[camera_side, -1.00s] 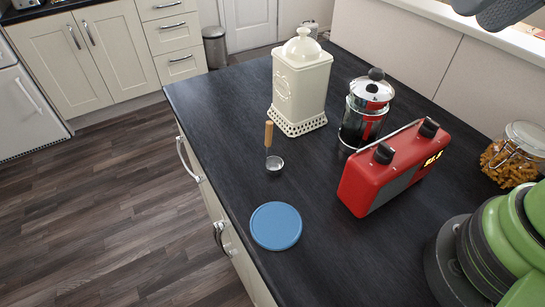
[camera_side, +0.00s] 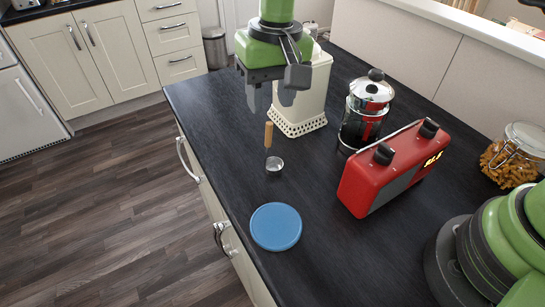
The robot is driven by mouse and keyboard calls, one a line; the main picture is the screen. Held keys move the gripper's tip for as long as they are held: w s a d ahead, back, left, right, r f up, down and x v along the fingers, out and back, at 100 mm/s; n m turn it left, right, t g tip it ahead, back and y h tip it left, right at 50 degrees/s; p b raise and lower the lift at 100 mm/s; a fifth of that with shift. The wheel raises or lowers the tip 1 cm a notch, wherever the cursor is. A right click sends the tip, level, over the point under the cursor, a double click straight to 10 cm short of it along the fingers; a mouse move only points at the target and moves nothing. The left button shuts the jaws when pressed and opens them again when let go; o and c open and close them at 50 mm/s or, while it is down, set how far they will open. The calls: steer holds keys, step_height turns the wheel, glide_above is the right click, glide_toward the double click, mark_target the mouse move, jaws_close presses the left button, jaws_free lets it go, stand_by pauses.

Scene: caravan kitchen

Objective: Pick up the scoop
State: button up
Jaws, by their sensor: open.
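The scoop (camera_side: 274,164) is on the dark worktop in the side view. It has a small metal bowl and a light wooden handle that points up and away from the bowl in the picture. My gripper (camera_side: 269,103) is in the air above the handle end, with its fingers pointing down. Its two grey fingers are apart, with nothing between them. A gap shows between the fingertips and the handle. My gripper hides the upper part of the cream canister behind it.
The cream canister (camera_side: 304,105) stands just behind and right of the scoop. A glass coffee press (camera_side: 364,117) and a red radio (camera_side: 390,172) stand to the right. A blue disc (camera_side: 276,226) lies nearer. A pasta jar (camera_side: 512,158) is far right. The worktop's left edge is close.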

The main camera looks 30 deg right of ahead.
mark_target(268, 143)
steer(key=f, duration=0.8)
steer(key=shift+a+f, duration=0.15)
steer(key=shift+a, duration=0.1)
jaws_close()
